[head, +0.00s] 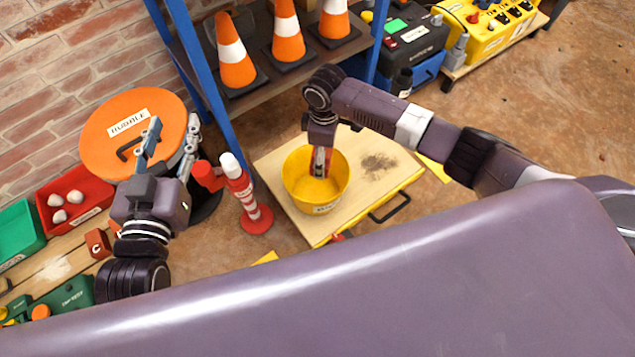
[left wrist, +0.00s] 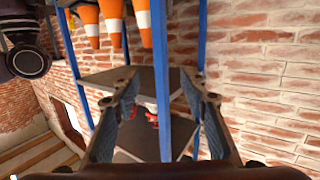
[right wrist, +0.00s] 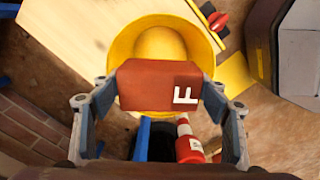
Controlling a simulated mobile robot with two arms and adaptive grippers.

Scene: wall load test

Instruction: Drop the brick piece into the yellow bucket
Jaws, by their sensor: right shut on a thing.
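The brick piece is a red-brown block with a white letter F (right wrist: 158,88). My right gripper (head: 320,160) is shut on it, with a finger at each side in the right wrist view. The yellow bucket (head: 298,190) stands on a light wooden board. The gripper and brick are over the bucket's mouth in the head view, and the bucket (right wrist: 202,45) shows behind the brick in the right wrist view. How far the brick is above the bucket's floor I cannot tell. My left gripper (head: 171,138) is open and empty, near the orange rubble lid.
The orange rubble lid (head: 112,110) is at the left, with a red bin (head: 88,218) below it. A red and white post (head: 246,197) stands just left of the board (head: 385,150). A blue-framed shelf (head: 213,130) with orange cones is behind. A brick marked C (head: 97,243) is at the left.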

